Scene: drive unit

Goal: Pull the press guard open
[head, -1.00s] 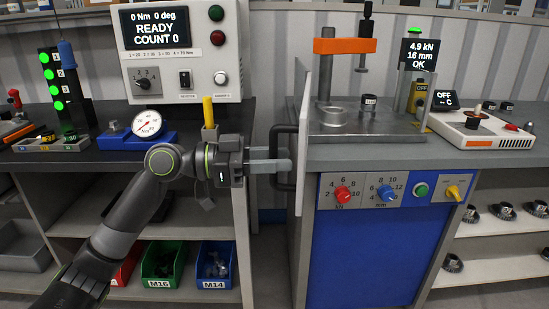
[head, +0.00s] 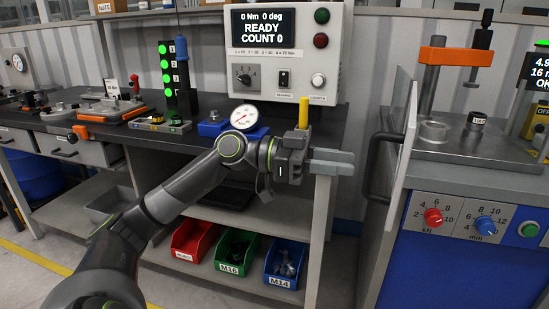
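The press guard (head: 403,130) is a pale upright panel seen nearly edge-on at the left side of the press. Its black bar handle (head: 373,168) sticks out to the left. The front of the press is uncovered, with the orange press head (head: 456,56) in plain sight. My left gripper (head: 334,163) is to the left of the handle, a short gap away, and touches nothing. Its two grey fingers point right, show as two offset bars, and hold nothing. My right gripper is not in view.
A bench with a READY display unit (head: 288,50) and a dial gauge (head: 243,117) stands behind my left arm. Red, green and blue bins (head: 286,262) sit on its lower shelf. The press cabinet (head: 460,262) is at the right. A gap separates bench and cabinet.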

